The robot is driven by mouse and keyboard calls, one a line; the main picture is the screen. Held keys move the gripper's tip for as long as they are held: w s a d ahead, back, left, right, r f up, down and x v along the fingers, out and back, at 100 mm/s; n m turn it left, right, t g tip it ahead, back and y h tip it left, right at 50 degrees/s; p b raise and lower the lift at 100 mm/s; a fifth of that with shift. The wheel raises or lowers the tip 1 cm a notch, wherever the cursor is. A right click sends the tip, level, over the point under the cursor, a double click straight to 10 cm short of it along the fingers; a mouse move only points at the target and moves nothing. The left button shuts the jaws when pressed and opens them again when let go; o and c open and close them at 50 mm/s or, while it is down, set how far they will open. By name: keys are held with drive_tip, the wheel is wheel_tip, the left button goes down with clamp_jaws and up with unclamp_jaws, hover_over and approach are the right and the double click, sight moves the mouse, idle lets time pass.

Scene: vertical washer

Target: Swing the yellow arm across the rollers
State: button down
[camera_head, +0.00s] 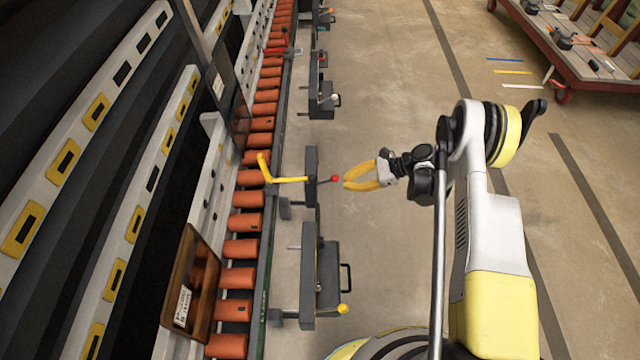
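The yellow arm (288,179) is a thin bent bar in the middle of the view. Its long part runs left from a dark grey post unit (311,170), and its bent end reaches up at the edge of the orange rollers (249,200). A thin lever with a red knob (335,179) sticks out of the unit's right side. My gripper (346,183) has yellow fingers pointing left, with the tips just right of the red knob. The fingers look a little open, with nothing between them. Contact with the knob cannot be made out.
The roller line runs from bottom to top on the left. Brown tinted panels (191,285) stand along its left side. A dark unit with a handle and a yellow knob (343,309) stands nearer me.

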drive_tip(key=shift+a, duration=0.1)
drive_tip(key=s+b+x, duration=0.1)
drive_tip(key=b+x, duration=0.3)
drive_tip(key=x, duration=0.5)
drive_tip(key=shift+w+a+r+b, duration=0.15)
drive_tip(key=shift+a+r+b, duration=0.2)
drive_tip(key=shift+r, duration=0.5)
drive_tip(key=shift+w+a+r+b, duration=0.15)
drive_tip(key=shift+a+r, duration=0.25)
drive_tip(key=shift+r, duration=0.45)
drive_tip(key=shift+r, duration=0.1)
